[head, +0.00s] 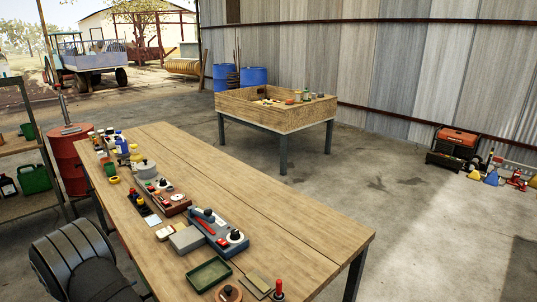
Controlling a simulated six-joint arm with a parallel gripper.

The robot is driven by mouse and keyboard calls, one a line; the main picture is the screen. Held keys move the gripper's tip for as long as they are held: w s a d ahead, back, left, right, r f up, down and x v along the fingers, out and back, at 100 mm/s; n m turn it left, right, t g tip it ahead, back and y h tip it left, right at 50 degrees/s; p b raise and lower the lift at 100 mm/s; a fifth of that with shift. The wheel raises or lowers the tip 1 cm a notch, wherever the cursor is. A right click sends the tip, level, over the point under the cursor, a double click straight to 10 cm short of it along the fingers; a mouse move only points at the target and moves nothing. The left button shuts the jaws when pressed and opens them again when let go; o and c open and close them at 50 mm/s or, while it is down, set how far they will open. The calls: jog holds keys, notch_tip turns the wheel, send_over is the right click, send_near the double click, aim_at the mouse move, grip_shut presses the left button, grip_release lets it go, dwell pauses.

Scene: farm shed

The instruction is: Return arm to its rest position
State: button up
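My gripper is not in view in the head picture. A long wooden workbench (290,235) runs from the far left to the front right. Along its left side lie a blue device (217,231) with black knobs, a red-brown device (172,201), a green tray (208,273) and several bottles and small items. A dark ribbed rounded thing (70,255) stands at the lower left beside the bench; I cannot tell what it is.
A second wooden table (285,117) with raised sides and small items stands behind. Two blue barrels (254,76) are behind it. A red barrel (70,150) and a shelf (20,148) stand left. Tools and a red machine (457,142) line the right wall. The workbench's right side is clear.

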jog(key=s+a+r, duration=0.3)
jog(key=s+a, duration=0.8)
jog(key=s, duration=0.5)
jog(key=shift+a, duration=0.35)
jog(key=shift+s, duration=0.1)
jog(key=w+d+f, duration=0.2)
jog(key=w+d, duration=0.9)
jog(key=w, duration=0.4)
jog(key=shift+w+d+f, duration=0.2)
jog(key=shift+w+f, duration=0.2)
